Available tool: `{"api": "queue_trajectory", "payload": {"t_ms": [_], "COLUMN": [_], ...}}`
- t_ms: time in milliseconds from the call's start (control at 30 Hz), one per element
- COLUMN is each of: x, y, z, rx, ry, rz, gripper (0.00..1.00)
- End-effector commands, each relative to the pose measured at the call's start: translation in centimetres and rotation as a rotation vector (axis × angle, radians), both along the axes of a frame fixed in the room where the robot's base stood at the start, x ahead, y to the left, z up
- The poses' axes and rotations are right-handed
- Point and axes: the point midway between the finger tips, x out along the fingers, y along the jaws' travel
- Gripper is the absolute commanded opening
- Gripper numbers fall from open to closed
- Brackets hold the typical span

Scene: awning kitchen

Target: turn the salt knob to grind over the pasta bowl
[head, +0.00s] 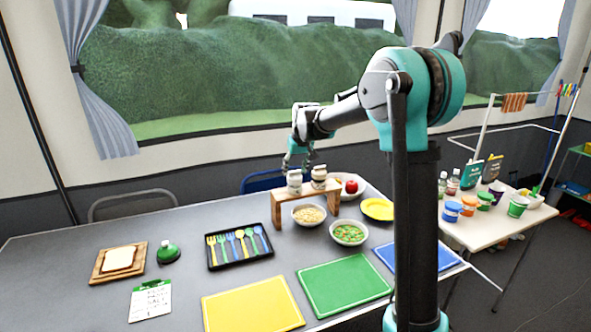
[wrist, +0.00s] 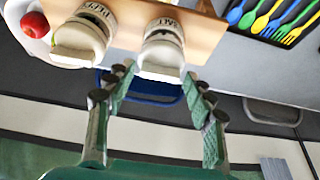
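Two white grinders stand on a small wooden stand (head: 277,214). The left one in the head view (head: 295,182) seems to be the salt grinder; in the wrist view its knob (wrist: 160,57) shows below a label that looks like SALT. The other grinder (head: 319,176), likely pepper, stands beside it and also shows in the wrist view (wrist: 80,38). The pasta bowl (head: 309,223) is on the table at the stand's front. My gripper (head: 297,163) is above the grinders. In the wrist view its open fingers (wrist: 157,80) point at the salt knob, with nothing held.
A bowl of green and orange food (head: 348,240) is in front right of the stand. A red apple (head: 351,187) sits behind it in another bowl. A black cutlery tray (head: 213,265) lies to the left. Yellow (head: 250,308) and green (head: 343,287) boards lie in front.

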Motion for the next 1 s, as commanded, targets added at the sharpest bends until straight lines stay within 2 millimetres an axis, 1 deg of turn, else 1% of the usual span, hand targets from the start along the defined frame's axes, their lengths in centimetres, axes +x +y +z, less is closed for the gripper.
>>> {"api": "queue_trajectory", "payload": {"t_ms": [33, 200, 300, 533, 667, 867, 1000], "x": [0.0, -0.01, -0.01, -0.02, -0.06, -0.08, -0.08], "y": [0.0, 0.0, 0.0, 0.02, 0.11, 0.28, 0.45], "z": [0.01, 0.02, 0.02, 0.03, 0.03, 0.02, 0.03], "rx": [0.0, 0.0, 0.0, 0.0, 0.0, 0.0, 0.0], "ry": [0.0, 0.0, 0.0, 0.0, 0.0, 0.0, -0.001], "rz": [0.0, 0.0, 0.0, -0.021, -0.067, -0.198, -0.324], "gripper": [0.43, 0.22, 0.12, 0.12, 0.12, 0.12, 0.12]}}
